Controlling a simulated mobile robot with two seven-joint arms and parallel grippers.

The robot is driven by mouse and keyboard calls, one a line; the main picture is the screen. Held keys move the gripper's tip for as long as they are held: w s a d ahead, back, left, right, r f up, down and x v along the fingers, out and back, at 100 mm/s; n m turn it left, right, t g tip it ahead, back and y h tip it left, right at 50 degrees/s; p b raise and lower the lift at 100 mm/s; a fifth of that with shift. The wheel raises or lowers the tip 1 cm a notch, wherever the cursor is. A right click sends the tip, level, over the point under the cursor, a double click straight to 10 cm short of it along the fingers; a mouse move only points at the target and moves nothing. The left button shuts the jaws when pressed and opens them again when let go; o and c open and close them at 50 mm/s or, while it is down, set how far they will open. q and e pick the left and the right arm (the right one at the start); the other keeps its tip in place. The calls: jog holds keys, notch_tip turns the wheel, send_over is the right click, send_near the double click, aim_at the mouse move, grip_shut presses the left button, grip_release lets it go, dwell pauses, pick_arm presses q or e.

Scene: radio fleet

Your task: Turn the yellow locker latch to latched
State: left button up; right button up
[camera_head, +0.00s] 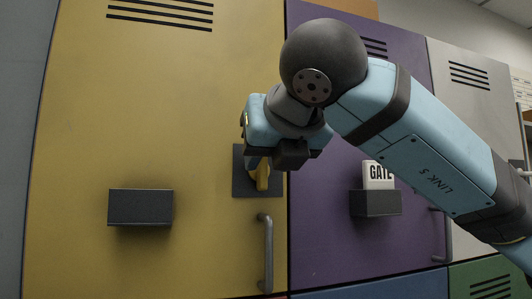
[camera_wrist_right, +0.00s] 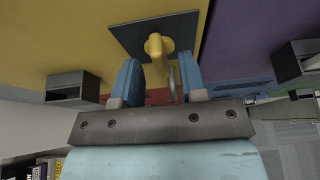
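The yellow locker (camera_head: 80,110) fills the left of the head view, its door closed as far as I can see. Its yellow latch (camera_head: 262,174) sits on a dark square plate (camera_head: 241,184) near the door's right edge; the handle appears to hang roughly downward. My right gripper (camera_head: 257,161) is in front of the plate and hides part of the latch. In the right wrist view the latch knob (camera_wrist_right: 156,45) lies between the tips of two blue fingers (camera_wrist_right: 160,66). The fingers are open with a visible gap on each side. My left gripper is out of view.
A grey door handle (camera_head: 267,255) stands just below the latch plate. A dark box (camera_head: 140,207) sticks out from the yellow door.

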jog(key=shift+w+a+f, duration=0.2)
jog(key=shift+w+f, duration=0.1)
jog(key=shift+w, duration=0.3)
grip_shut()
